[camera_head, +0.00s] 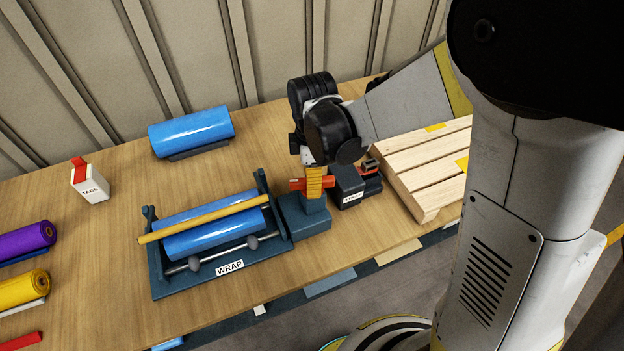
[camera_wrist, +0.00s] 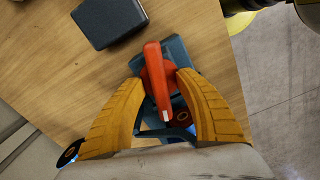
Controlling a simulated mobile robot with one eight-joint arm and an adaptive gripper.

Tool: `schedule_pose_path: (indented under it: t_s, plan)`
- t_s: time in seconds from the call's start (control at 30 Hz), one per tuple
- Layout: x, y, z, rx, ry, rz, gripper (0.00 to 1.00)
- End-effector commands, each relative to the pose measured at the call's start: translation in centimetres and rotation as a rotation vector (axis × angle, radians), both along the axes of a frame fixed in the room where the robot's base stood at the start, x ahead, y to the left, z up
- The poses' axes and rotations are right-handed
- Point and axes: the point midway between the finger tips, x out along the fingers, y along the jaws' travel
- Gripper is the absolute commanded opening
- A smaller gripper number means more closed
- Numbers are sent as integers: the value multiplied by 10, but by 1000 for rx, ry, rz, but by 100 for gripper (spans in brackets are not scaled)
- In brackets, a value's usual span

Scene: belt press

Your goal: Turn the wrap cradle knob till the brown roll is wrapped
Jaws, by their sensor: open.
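The wrap cradle (camera_head: 188,286) is a dark blue frame labelled WRAP on the table. The roll (camera_head: 210,232) in it looks blue where it shows; I see no brown on it. A yellow bar (camera_head: 205,219) lies across its top. The red knob (camera_head: 297,183) is on the block at the cradle's right end. My gripper (camera_head: 314,187) is over that block, with its yellow fingers at the knob. In the wrist view the knob (camera_wrist: 155,70) stands between the two open fingers (camera_wrist: 163,85); whether either finger touches it I cannot tell.
Another blue roll (camera_head: 191,132) lies behind the cradle. A white and red carton (camera_head: 90,181) stands at left, near purple (camera_head: 22,240) and yellow (camera_head: 22,289) rolls. A dark labelled block (camera_head: 346,190) and a wooden pallet (camera_head: 425,167) are close to my gripper's right.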

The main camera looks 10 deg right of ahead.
Motion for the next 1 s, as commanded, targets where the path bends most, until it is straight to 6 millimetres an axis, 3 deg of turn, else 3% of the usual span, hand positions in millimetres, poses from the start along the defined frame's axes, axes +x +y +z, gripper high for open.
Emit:
schedule_pose_path:
  t_s: [0.1, 0.23, 0.27, 0.67, 1.0]
  plan:
    - [0, 0, 0, 0, 0, 0, 40]
    - [0, 0, 1, 0, 0, 0, 2]
    - [0, 0, 1, 0, 0, 0, 0]
    - [0, 0, 0, 0, 0, -47, 0]
    - [0, 0, -1, 0, 0, -279, 0]
